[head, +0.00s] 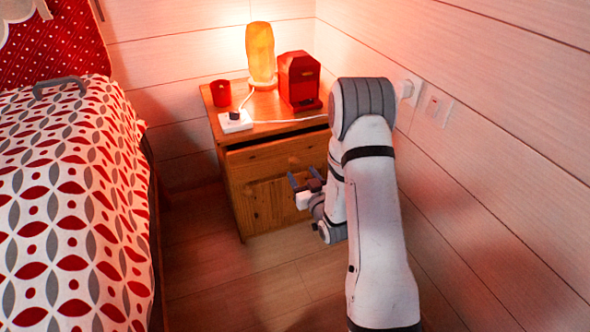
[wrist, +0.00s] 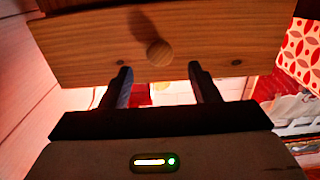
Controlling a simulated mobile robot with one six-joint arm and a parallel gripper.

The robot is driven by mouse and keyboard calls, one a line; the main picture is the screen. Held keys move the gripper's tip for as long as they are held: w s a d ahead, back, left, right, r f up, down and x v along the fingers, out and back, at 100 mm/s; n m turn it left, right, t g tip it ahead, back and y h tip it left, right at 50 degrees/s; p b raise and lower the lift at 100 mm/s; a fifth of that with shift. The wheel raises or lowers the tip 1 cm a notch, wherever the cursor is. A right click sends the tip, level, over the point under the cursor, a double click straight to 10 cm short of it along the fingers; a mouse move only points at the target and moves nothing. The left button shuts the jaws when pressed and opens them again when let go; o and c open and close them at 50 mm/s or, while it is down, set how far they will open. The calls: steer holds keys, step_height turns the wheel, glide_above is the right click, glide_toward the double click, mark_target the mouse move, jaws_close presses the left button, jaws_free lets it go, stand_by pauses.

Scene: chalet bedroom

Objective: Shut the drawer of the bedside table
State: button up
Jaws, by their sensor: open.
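The wooden bedside table (head: 240,205) stands in the corner. Its drawer (head: 275,153) sits below the tabletop, its front standing out a little from the cabinet, so it looks partly open. In the wrist view the drawer front (wrist: 90,45) spans the upper part, with a round wooden knob (wrist: 159,53) at its middle. My gripper (head: 306,181) is in front of the table at its right side, partly hidden by my arm. In the wrist view my gripper (wrist: 161,75) is open and empty, its two fingers apart and pointing at the drawer front, one each side of the knob's line. Contact cannot be told.
On the tabletop are a glowing lamp (head: 260,55), a red lantern-like box (head: 299,82), a red cup (head: 221,93) and a white socket block (head: 235,122) with a cable. The bed (head: 75,210) is at left, the wall (head: 480,130) close at right. Floor (head: 235,275) between is clear.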

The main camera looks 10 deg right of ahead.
mark_target(295, 163)
steer(key=w, duration=0.2)
steer(key=w+b, duration=0.1)
steer(key=w, duration=0.1)
steer(key=w+a, duration=0.1)
steer(key=w, duration=0.1)
steer(key=shift+w+a+b, duration=0.1)
steer(key=shift+w+b, duration=0.25)
steer(key=shift+b, duration=0.05)
steer(key=shift+c, duration=0.4)
jaws_close()
